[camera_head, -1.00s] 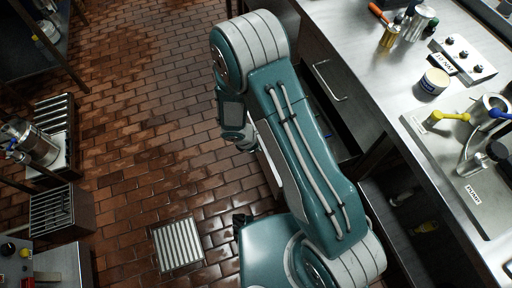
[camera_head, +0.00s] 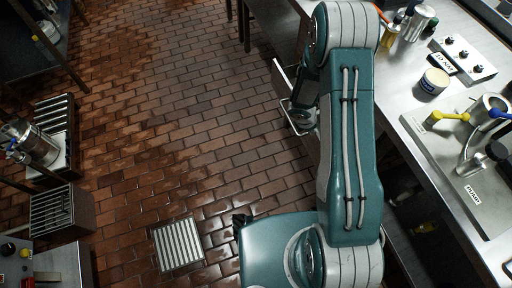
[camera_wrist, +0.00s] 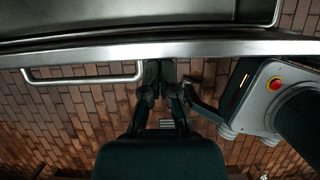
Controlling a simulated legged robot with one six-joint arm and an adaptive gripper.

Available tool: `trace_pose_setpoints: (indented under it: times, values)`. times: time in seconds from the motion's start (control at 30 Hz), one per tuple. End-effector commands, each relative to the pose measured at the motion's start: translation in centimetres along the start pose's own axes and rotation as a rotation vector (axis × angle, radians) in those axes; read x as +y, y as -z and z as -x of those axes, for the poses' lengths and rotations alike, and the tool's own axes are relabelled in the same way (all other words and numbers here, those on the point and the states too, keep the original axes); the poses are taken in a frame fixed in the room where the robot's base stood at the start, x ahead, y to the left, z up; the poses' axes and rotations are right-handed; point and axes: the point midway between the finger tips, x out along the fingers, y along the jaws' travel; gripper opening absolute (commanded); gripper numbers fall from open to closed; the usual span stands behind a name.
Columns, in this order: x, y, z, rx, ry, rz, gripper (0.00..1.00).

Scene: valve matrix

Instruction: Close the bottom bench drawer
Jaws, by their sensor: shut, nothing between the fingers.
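The drawer stands open from the bench. In the head view, its pale front edge (camera_head: 283,82) and bar handle (camera_head: 297,121) show left of my arm; my arm hides the rest. In the wrist view, the metal front edge (camera_wrist: 225,48) runs across the picture, with the drawer's grey inside (camera_wrist: 150,24) above it and the bar handle (camera_wrist: 82,79) at left. My gripper (camera_wrist: 160,64) is shut and empty at the front edge, beside the handle's right end. I cannot tell whether it touches the drawer. In the head view my arm mostly hides it.
Brick floor (camera_head: 215,120) is clear left of my arm. A floor grate (camera_head: 178,245) and a pot (camera_head: 33,142) lie farther left.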

Motion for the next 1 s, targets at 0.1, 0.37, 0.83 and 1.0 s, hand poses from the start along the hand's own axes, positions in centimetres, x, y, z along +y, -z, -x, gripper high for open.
trace_pose_setpoints:
  times: [0.1,0.37,0.83,1.0]
  values:
    - [0.0,-1.4,-0.6,-0.001,0.000,-0.003,0.00]
    - [0.0,-2.5,-1.0,0.000,0.000,-0.001,0.00]
    - [0.1,-2.3,-0.9,0.000,0.000,0.000,0.00]
    - [0.8,-0.8,-0.4,0.000,0.000,0.000,0.00]
